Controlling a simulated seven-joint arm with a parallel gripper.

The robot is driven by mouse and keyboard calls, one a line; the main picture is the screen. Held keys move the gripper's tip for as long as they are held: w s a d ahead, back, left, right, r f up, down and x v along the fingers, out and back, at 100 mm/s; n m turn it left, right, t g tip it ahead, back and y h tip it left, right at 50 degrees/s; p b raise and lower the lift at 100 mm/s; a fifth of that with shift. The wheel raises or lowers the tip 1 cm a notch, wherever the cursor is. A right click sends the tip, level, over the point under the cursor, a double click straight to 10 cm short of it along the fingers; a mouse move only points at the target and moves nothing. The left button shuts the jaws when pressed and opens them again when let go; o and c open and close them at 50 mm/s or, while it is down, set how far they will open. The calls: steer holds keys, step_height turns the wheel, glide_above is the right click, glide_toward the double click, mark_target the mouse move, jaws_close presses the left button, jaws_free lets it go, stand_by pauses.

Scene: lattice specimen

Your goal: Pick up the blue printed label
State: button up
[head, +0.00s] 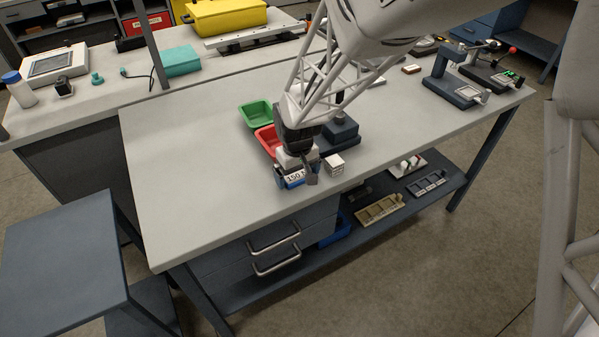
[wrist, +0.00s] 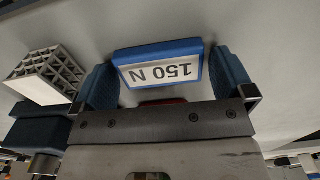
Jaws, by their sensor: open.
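The blue printed label (head: 295,178) is a blue-edged piece with a white face reading "150 N". It is on the grey worktop near the front edge. In the wrist view the label (wrist: 162,72) appears upside down, close ahead and roughly centred. My gripper (head: 298,169) is right over the label, pointing down, with its jaws open. Blue parts show on both sides of the label in the wrist view; I cannot tell whether they touch it. The gripper hides part of the label in the head view.
A white lattice cube (head: 334,164) stands just right of my gripper; it also shows in the wrist view (wrist: 48,75). A red tray (head: 266,140) and a green tray (head: 256,114) lie behind. A dark stand (head: 340,137) is close behind. The worktop's left side is clear.

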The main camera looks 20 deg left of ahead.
mark_target(298, 177)
steer(key=shift+c, duration=0.3)
steer(key=c, duration=0.7)
steer(key=shift+o, duration=0.2)
steer(key=shift+r, duration=0.15)
steer(key=shift+r, duration=0.45)
steer(key=shift+s+d+r, duration=0.1)
steer(key=shift+s+r, duration=0.1)
steer(key=shift+r, duration=1.05)
steer(key=s+d+r, duration=0.1)
steer(key=s+d, duration=0.7)
steer(key=s, duration=0.5)
steer(key=shift+d+r, duration=0.15)
steer(key=shift+d, duration=0.2)
steer(key=shift+w, duration=0.1)
